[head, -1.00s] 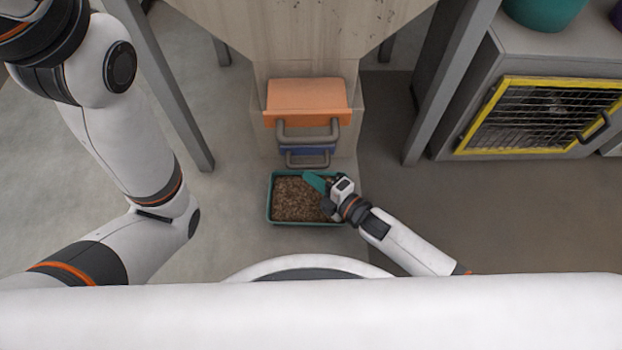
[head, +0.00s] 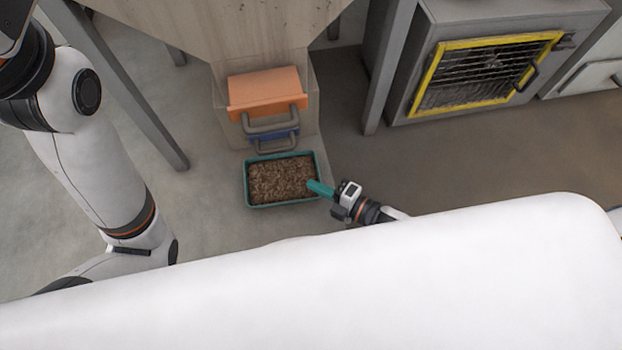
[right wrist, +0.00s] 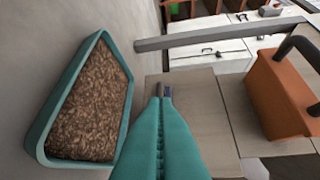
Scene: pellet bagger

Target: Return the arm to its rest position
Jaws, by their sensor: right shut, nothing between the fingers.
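My right gripper (head: 313,186) has teal fingers, which are shut with nothing between them. In the head view its fingertips show at the right edge of the teal tray (head: 247,187). In the right wrist view the closed fingers (right wrist: 165,95) point away from the camera, and the tray (right wrist: 50,115) lies to their left. The tray is full of brown pellets (head: 280,180) and stands on the floor. My left arm comes in at the left of the head view, but its gripper is out of view.
A grey cabinet with a yellow-framed grille (head: 490,75) stands at right.

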